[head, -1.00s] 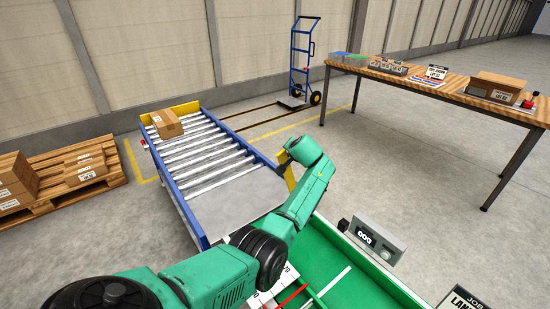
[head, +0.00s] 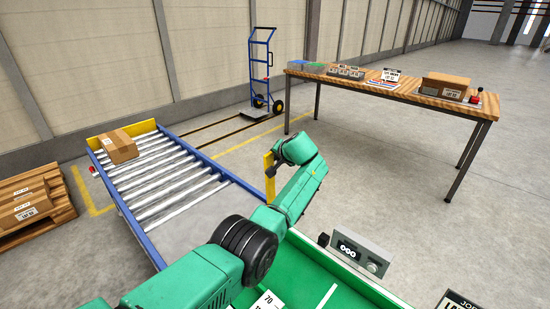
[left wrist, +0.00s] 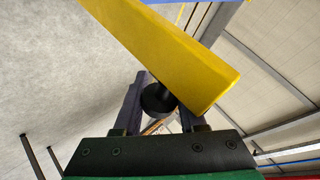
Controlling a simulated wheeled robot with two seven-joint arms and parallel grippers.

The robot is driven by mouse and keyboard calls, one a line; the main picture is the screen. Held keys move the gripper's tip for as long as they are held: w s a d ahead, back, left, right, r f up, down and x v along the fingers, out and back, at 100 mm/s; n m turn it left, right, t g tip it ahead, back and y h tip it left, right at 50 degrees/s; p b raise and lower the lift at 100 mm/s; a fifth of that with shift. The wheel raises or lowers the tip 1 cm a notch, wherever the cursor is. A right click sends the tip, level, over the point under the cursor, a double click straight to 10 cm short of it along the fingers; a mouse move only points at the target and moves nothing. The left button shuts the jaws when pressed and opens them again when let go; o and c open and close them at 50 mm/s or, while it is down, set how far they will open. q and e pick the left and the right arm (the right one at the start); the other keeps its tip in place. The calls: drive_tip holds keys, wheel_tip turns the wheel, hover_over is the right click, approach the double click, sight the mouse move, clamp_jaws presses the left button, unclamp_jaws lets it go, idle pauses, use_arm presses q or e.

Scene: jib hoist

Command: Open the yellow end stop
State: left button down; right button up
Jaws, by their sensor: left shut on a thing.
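The yellow end stop (head: 267,180) shows in the head view as a narrow upright yellow plate by the near right corner of the roller conveyor (head: 148,241). It stands off to the side, leaving the conveyor's near end largely clear of it. In the left wrist view the end stop (left wrist: 175,50) is a long yellow bar slanting across the top, with a round black knob (left wrist: 158,98) below it. My left gripper (left wrist: 157,100) is shut on that knob, between its dark fingers. In the head view my green wrist partly hides the grip. My right gripper is not in view.
A carton (head: 119,147) sits on the conveyor's far end. A pallet (head: 58,199) with cartons is at left. A wooden table (head: 410,92) with cartons and signs stands back right. A blue hand truck (head: 262,70) is behind. A green tray and control box (head: 361,253) are close in front.

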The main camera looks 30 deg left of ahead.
use_arm(q)
drive_tip(key=c, duration=0.7)
unclamp_jaws()
drive_tip(key=shift+s+d+f, duration=0.1)
drive_tip(key=shift+d+f, duration=0.1)
drive_tip(key=shift+f, duration=0.4)
drive_tip(key=shift+o, duration=1)
drive_tip(key=shift+w, duration=0.25)
drive_tip(key=shift+s+r, duration=0.1)
drive_tip(key=shift+r, duration=0.2)
drive_tip(key=p+v, duration=0.1)
drive_tip(key=v, duration=1.3)
drive_tip(key=shift+d+r, duration=0.1)
drive_tip(key=shift+c, duration=0.3)
